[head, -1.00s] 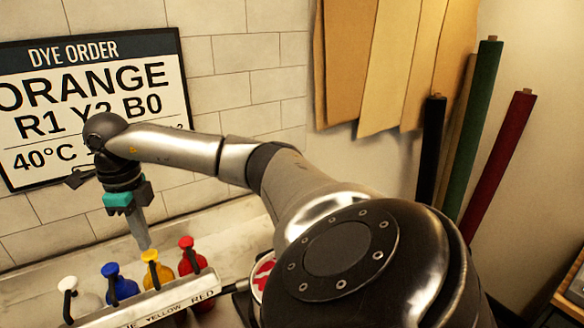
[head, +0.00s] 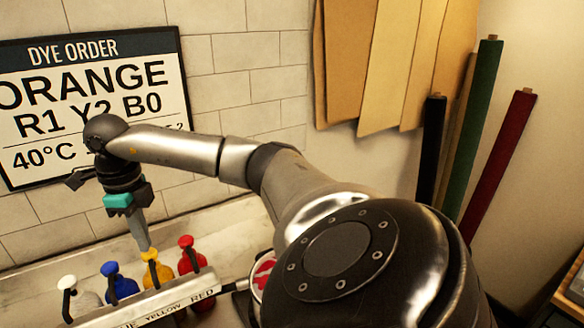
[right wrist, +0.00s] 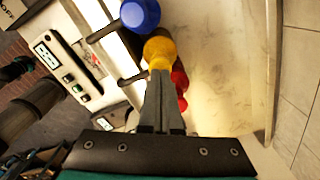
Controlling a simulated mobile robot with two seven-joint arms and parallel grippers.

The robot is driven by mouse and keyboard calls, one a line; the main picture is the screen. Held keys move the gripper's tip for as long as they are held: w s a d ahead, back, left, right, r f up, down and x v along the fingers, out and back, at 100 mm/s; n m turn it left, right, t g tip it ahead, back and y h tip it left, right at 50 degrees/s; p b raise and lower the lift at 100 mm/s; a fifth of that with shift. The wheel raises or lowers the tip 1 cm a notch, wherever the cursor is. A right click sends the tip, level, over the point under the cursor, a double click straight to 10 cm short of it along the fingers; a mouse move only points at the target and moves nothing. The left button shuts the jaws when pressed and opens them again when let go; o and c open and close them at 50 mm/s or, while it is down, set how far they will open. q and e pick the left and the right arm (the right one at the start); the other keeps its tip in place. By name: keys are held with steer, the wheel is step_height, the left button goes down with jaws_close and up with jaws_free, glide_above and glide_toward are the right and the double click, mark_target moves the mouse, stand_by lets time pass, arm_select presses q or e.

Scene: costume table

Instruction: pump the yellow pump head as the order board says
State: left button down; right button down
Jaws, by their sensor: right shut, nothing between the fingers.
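The yellow pump head (head: 151,257) stands in a row of bottles, between the blue pump head (head: 110,269) and the red pump head (head: 186,242). My right gripper (head: 146,247) is shut and empty, pointing down, with its tips at the top of the yellow pump head. In the right wrist view the shut fingertips (right wrist: 158,72) meet the yellow pump head (right wrist: 160,48); I cannot tell how hard they touch. The order board (head: 88,100) reads ORANGE, R1 Y2 B0, 40°C, with part of its lower line hidden by my arm. My left gripper is not in view.
A white pump head (head: 67,282) is at the row's left end. A labelled rail (head: 150,302) runs in front of the bottles. A panel with small displays (right wrist: 68,70) shows in the right wrist view. Fabric rolls (head: 472,140) lean at the right.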

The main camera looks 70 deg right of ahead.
steer(key=shift+f+b, duration=0.65)
steer(key=shift+f, duration=0.65)
steer(key=shift+r+p, duration=1.3)
steer(key=shift+r, duration=0.25)
steer(key=shift+f, duration=0.25)
